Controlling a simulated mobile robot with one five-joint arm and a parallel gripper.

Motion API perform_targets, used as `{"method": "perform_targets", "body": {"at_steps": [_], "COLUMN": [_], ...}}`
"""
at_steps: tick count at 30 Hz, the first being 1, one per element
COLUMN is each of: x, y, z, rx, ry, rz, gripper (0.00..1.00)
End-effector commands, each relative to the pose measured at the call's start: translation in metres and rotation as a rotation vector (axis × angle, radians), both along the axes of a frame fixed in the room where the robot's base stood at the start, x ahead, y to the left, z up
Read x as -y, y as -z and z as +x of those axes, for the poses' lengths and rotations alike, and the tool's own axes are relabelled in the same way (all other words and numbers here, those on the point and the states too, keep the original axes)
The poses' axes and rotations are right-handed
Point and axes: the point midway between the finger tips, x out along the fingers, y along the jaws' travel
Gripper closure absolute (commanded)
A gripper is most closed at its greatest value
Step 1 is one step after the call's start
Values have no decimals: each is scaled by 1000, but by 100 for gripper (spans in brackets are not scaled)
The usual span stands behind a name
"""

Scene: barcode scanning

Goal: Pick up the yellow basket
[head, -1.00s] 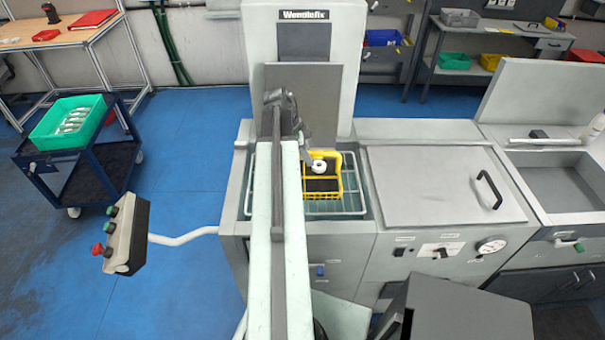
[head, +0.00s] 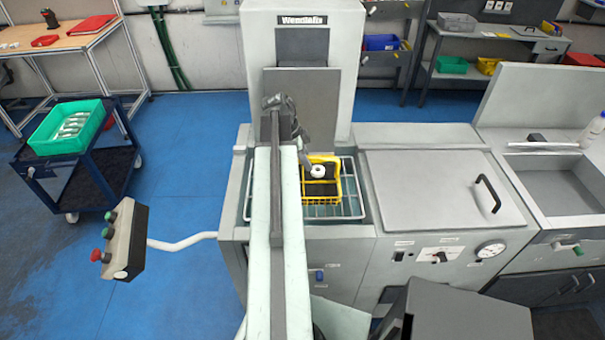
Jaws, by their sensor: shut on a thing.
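The yellow basket (head: 335,190) is in the middle of the head view, in the open bay of the grey washing machine, over a white wire rack (head: 350,208). A white round part (head: 317,171) shows inside it. My gripper (head: 306,160) is at the basket's back left, shut on its back rim. My arm hides the basket's left side and most of the jaws. I cannot tell whether the basket touches the rack.
The machine's upright panel (head: 318,95) stands right behind the basket. A closed grey lid (head: 440,187) lies to the right, with a sink (head: 555,185) beyond. A control box (head: 124,238) sticks out at the left. A cart holds a green crate (head: 42,142).

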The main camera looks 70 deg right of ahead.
Motion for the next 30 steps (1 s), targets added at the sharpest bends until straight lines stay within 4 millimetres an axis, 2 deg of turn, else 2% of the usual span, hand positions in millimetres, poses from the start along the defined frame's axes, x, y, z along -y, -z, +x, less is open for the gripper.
{"method": "perform_targets", "body": {"at_steps": [5,8,18,21,30], "x": [0,0,0,0,0], "y": [-8,-20,-87,-99,-100], "z": [0,0,0,0,1], "rx": [-1,-1,0,0,0], "ry": [0,-1,-1,-1,-1], "rz": [0,0,0,0,0], "gripper": [100,100,100,100,100]}}
